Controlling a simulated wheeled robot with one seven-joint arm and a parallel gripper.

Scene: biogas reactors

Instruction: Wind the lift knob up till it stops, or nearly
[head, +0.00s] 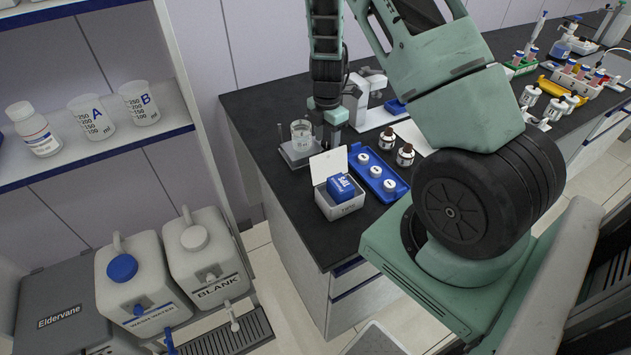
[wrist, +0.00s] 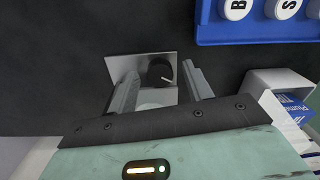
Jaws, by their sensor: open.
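In the wrist view a round black knob (wrist: 160,70) with a white pointer line sits on a grey plate (wrist: 117,67). I take it for the lift knob. My gripper (wrist: 161,78) is open, with one finger on each side of the knob; I cannot tell whether either touches it. In the head view my gripper (head: 331,138) points down just right of a small grey stand (head: 294,157) with a glass beaker (head: 301,136) on it. The knob is not clear in the head view, where my gripper stands in front.
A blue tray (head: 398,192) of white-capped vials and an open white box (head: 341,210) with a blue pack stand nearby on the black bench. Brown bottles (head: 405,155) and a white instrument (head: 372,82) are to the right. Bare bench (head: 272,105) lies behind the stand.

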